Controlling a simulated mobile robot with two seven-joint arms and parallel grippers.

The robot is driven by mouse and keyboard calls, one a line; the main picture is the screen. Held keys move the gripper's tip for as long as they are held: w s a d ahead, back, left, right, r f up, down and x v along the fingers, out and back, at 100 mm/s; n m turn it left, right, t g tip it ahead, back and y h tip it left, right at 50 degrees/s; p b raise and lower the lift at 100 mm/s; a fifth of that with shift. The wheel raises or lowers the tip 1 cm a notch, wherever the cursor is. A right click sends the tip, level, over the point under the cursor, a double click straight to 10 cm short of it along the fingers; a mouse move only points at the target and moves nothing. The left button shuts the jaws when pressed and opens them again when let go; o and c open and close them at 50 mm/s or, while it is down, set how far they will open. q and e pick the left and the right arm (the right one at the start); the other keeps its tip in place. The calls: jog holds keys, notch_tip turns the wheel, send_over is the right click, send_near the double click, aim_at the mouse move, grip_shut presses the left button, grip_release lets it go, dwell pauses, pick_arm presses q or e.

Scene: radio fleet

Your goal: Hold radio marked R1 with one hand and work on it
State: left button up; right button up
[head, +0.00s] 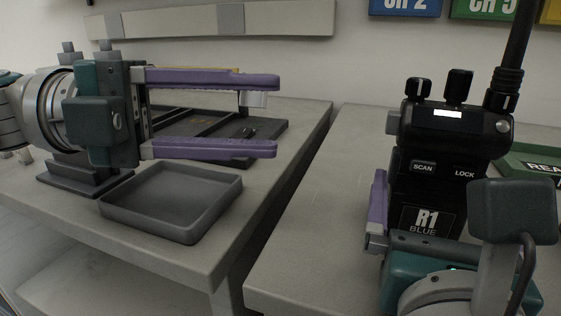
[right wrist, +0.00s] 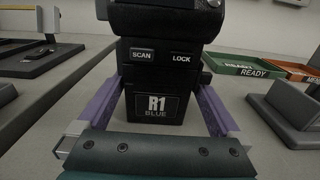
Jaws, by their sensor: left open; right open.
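The black radio marked R1 BLUE (head: 436,180) stands upright on the right-hand table, with knobs, an antenna, and SCAN and LOCK buttons on its front. It also shows in the right wrist view (right wrist: 156,82). My right gripper (right wrist: 156,105) is open, with one purple finger on each side of the radio's lower body; I cannot tell whether they touch it. In the head view its wrist hides the radio's lower right part. My left gripper (head: 270,116) is open and empty, its purple fingers above the left-hand table.
An empty grey tray (head: 185,232) lies on the left table below my left gripper. A dark compartment tray (head: 270,133) lies behind it. A gap separates the two tables. A green READY tray (right wrist: 243,66) and an orange tray (right wrist: 285,70) are right of the radio.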

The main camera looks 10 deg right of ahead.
jog(key=shift+x, duration=1.3)
jog(key=shift+s, duration=0.1)
jog(key=c, duration=1.3)
jog(key=shift+c, duration=0.2)
